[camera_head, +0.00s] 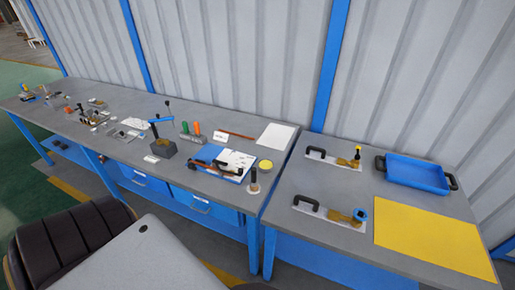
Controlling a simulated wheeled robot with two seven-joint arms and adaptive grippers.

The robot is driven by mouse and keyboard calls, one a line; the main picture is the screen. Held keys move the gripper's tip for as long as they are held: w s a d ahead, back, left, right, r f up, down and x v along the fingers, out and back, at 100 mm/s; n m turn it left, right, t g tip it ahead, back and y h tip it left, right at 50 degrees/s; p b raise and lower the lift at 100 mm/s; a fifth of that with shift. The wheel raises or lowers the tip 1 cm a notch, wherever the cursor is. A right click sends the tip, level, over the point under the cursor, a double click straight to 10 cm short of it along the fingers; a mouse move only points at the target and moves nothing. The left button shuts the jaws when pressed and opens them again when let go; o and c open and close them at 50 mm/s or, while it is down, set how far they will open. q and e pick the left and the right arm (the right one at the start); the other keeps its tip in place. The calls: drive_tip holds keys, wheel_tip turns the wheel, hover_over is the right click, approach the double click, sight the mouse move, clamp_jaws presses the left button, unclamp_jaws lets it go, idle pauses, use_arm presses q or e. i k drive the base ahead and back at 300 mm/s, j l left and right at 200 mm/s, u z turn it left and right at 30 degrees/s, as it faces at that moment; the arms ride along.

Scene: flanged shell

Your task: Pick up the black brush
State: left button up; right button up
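I cannot clearly make out which thing is the black brush. A small dark elongated object (222,167) lies on a blue board (234,178) beside a white sheet, near the right end of the long workbench. It may be the brush, but it is too small to tell. A small upright object with a dark handle (253,178) stands on the bench just right of the board. Neither of my grippers is in view.
The long grey workbench (105,158) holds many small tools, including a vice-like block (163,149). The right table (337,241) carries a blue tray (416,174), a yellow sheet (432,236) and two flat plates with black handles. A corrugated wall (235,55) stands behind.

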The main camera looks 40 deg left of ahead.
sight(253, 185)
drive_tip(key=u, duration=1.3)
